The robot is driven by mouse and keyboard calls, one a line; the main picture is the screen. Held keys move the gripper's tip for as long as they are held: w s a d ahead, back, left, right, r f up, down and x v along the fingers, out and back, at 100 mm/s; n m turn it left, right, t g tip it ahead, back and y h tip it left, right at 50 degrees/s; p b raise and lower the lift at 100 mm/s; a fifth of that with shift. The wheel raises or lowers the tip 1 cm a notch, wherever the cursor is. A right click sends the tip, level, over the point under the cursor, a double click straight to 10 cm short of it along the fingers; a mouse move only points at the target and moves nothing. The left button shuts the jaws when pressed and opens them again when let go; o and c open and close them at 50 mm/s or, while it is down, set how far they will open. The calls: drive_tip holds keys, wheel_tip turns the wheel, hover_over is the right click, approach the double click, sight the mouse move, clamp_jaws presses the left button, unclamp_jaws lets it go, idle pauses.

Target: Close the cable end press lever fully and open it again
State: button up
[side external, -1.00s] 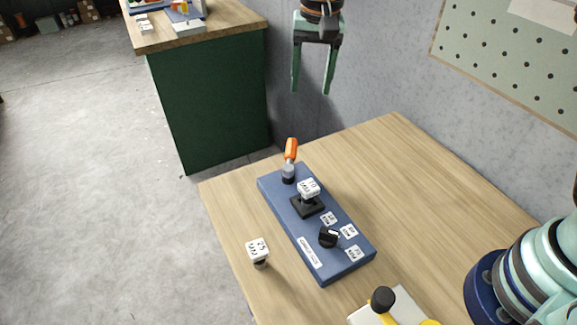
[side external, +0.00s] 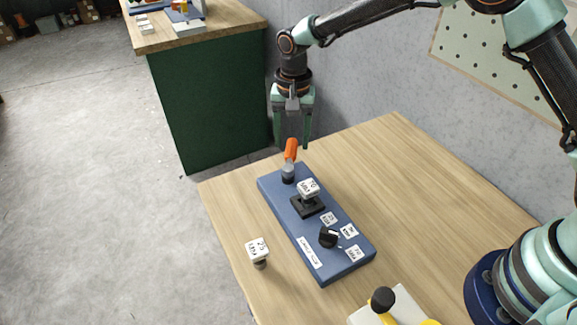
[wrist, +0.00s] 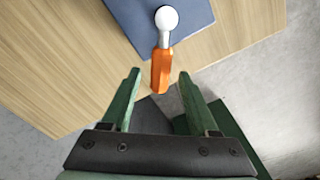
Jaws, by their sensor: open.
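An orange-handled lever (side external: 290,150) stands up at the far end of a blue base plate (side external: 335,255). A yellow arm with a black knob (side external: 382,299) on a pale base is partly cut off at the bottom edge; which of these is the press lever I cannot tell.
The blue base plate also carries a white labelled block (side external: 308,188) on a black square mount and a black dial (side external: 328,237) with small labels. Another white labelled block (side external: 258,250) stands left of it. The wooden table's right half (side external: 400,180) is clear.

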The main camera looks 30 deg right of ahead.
drive_tip(key=shift+f, duration=0.95)
clamp_jaws()
